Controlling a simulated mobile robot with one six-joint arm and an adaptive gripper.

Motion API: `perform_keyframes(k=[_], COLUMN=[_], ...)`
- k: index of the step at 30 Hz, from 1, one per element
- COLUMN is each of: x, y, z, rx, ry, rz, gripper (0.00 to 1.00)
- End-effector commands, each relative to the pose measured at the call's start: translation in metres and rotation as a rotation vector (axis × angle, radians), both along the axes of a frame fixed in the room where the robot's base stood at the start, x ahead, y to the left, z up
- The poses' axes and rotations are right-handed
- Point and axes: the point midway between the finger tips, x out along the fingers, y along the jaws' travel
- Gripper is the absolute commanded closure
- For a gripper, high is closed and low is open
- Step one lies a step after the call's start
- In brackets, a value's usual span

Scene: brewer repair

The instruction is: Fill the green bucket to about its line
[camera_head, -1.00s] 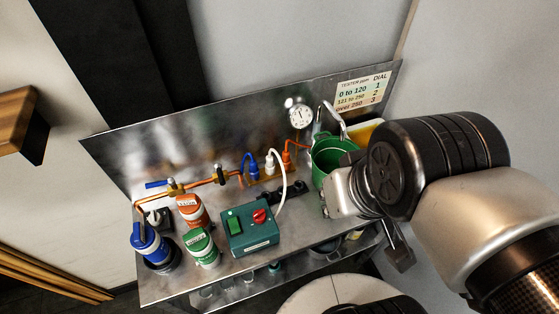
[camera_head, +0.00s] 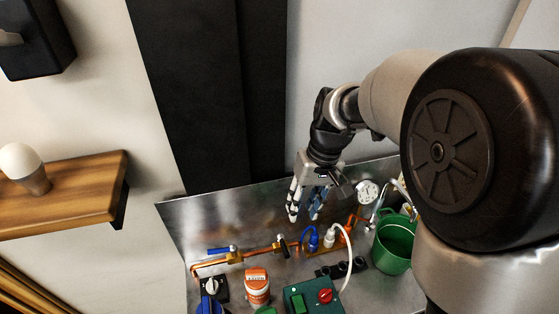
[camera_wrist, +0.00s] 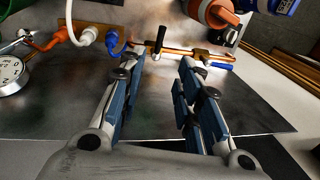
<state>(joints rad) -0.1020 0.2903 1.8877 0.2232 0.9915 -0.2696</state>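The green bucket (camera_head: 393,245) stands at the right of the metal bench in the head view, below a tap and next to the round gauge. Its inside and fill line cannot be read from here. My gripper (camera_head: 304,216) is open and empty above the back of the bench, left of the bucket. In the wrist view my gripper (camera_wrist: 150,85) has its two fingers well apart, with the copper pipe and its valve beyond them. Only a sliver of green shows at the left edge there.
A round gauge (camera_head: 367,194) sits on the back panel. A wooden shelf (camera_head: 75,190) is at left.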

Motion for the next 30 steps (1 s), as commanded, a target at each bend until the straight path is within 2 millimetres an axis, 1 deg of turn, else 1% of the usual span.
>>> perform_keyframes(k=[3,5,8,24,27,30], x=[0.005,0.005,0.004,-0.003,-0.004,-0.004], y=[0.004,0.005,0.007,0.027,0.031,0.033], z=[-0.008,-0.013,-0.026,-0.139,-0.155,-0.167], rx=[0.005,0.006,0.005,0.004,0.004,0.004], ry=[0.014,0.015,0.016,0.017,0.015,0.014], rz=[0.006,0.008,0.008,0.007,0.008,0.008], gripper=[0.69,0.69,0.69,0.69,0.69,0.69])
